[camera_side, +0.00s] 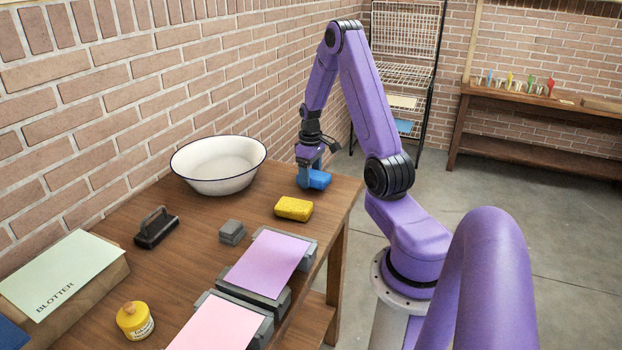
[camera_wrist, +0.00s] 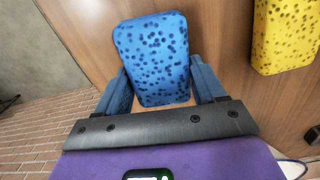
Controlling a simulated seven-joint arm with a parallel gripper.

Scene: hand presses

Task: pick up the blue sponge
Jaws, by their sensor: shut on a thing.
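The blue sponge (camera_side: 318,179) is at the far end of the wooden table, beyond the yellow sponge, in the side view. My gripper (camera_side: 308,183) points down at it and is shut on it. In the wrist view the blue sponge (camera_wrist: 152,55), with dark pores, sits between the two blue fingers of my gripper (camera_wrist: 160,95), one at each side. I cannot tell whether the sponge touches the table or is slightly above it.
A yellow sponge (camera_side: 293,209) lies close by, also in the wrist view (camera_wrist: 285,35). A white basin (camera_side: 218,165) stands left of my gripper. A grey block (camera_side: 232,232), a dark handled tool (camera_side: 156,228) and presses with pink sheets (camera_side: 268,264) are nearer. The table's right edge is close.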

